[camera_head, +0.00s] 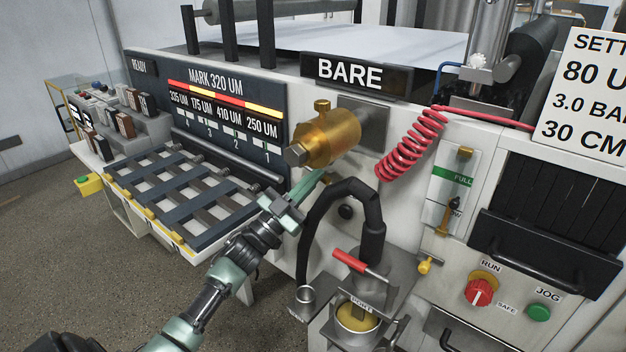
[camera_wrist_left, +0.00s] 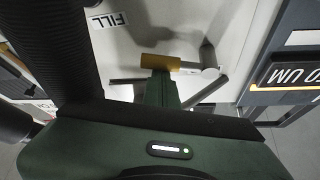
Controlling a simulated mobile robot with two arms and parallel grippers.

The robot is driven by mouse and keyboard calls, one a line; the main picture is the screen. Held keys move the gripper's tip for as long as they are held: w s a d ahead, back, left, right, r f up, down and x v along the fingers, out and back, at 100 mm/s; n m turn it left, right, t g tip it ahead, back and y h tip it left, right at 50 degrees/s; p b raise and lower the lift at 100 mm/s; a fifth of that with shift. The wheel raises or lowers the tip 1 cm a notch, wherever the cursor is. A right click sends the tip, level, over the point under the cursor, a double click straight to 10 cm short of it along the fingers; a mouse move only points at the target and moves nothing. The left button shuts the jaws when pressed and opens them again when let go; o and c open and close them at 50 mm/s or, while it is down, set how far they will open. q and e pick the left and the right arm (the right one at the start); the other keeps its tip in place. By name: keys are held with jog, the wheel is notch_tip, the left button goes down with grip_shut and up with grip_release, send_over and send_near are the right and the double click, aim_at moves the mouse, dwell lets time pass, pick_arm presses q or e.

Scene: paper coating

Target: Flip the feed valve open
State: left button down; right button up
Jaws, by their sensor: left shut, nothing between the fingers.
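No part in these frames is clearly labelled as the feed valve. A brass cylinder (camera_head: 335,135) with a hex end and a small knob on top shows in front of the machine in the head view. My left gripper (camera_head: 316,184) is shut and empty just below it, its tips partly hidden by the brass. In the left wrist view my closed fingers (camera_wrist_left: 160,92) point at a yellow bar (camera_wrist_left: 160,62) with a grey end, close to the tips. I cannot tell whether they touch it. My right gripper is out of view.
A black hose (camera_head: 345,195) bends down beside my left gripper. A red-handled fitting (camera_head: 350,260) stands over a pot (camera_head: 358,316) below. A coiled red hose (camera_head: 412,145) hangs to the right. A slotted rack (camera_head: 185,190) juts out at left.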

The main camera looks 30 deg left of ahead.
pick_arm(q)
jog(key=f+m+g+h+b, duration=0.1)
jog(key=m, duration=0.1)
jog(key=a+f+m+g+h, duration=0.1)
jog(key=m, duration=0.2)
jog(key=f+m+g+h+b, duration=0.1)
jog(key=m+h, duration=0.1)
jog(key=m, duration=0.1)
jog(key=shift+a+f+g+b, duration=0.1)
jog(key=shift+a+g+b, duration=0.15)
jog(key=shift+g+b, duration=0.05)
jog(key=shift+w+a+f, duration=0.1)
dwell(0.3)
notch_tip(320, 180, up, 20)
dwell(0.4)
dwell(0.4)
